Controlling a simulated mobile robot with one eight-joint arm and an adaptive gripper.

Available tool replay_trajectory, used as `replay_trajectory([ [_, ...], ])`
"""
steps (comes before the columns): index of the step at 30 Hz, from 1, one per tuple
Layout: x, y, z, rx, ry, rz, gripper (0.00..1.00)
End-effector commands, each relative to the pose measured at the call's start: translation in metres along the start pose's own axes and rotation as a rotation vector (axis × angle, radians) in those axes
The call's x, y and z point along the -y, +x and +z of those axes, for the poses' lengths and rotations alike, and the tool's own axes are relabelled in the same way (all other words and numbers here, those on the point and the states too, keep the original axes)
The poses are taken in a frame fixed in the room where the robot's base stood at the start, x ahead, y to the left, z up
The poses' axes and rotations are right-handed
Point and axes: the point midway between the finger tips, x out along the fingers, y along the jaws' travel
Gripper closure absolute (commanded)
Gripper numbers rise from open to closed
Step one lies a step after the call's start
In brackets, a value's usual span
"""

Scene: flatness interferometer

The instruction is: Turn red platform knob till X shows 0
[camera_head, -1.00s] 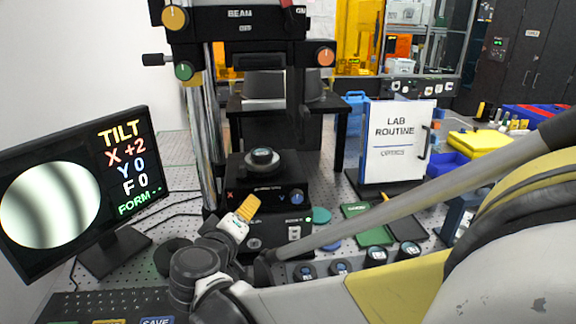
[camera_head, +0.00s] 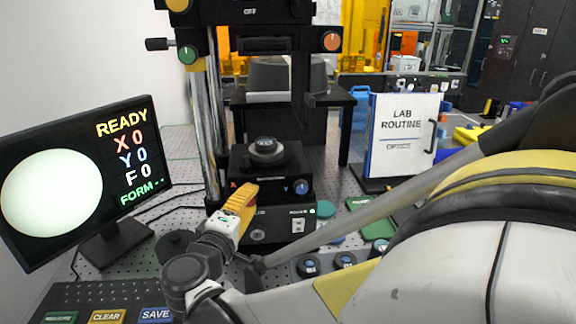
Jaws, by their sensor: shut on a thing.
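The monitor (camera_head: 78,185) at the left reads READY, with X 0, Y 0, F 0 and FORM with dashes, beside a plain pale disc. The black platform (camera_head: 268,175) stands at the centre with a dark round part (camera_head: 266,148) on top. My gripper (camera_head: 246,193) is shut at the platform's front left, by the red X mark (camera_head: 233,185). Its yellow fingers hide the red knob, so the grip itself is not visible. The blue knob (camera_head: 301,187) shows uncovered at the platform's front right.
A green knob (camera_head: 187,55) and an orange knob (camera_head: 332,41) sit on the frame above. The CLEAR (camera_head: 107,317) and SAVE (camera_head: 155,314) keys lie at the lower left. A LAB ROUTINE board (camera_head: 402,135) stands at the right. My arm covers the lower right.

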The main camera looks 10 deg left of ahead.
Motion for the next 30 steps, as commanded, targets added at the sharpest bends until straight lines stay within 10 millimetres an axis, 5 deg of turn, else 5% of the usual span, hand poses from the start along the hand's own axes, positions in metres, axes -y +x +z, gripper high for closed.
replay_trajectory([
  [10, -0.001, 0.000, 0.000, 0.000, -0.001, 0.002, 1.00],
  [11, -0.001, 0.000, 0.000, 0.000, -0.001, 0.002, 0.61],
  [12, -0.001, 0.000, 0.000, 0.000, -0.001, 0.001, 0.49],
  [13, -0.001, 0.000, 0.000, 0.000, -0.001, 0.001, 0.46],
  [23, 0.000, -0.003, 0.000, -0.001, 0.000, 0.000, 0.46],
  [30, 0.000, -0.041, -0.001, -0.004, 0.000, 0.000, 0.46],
])
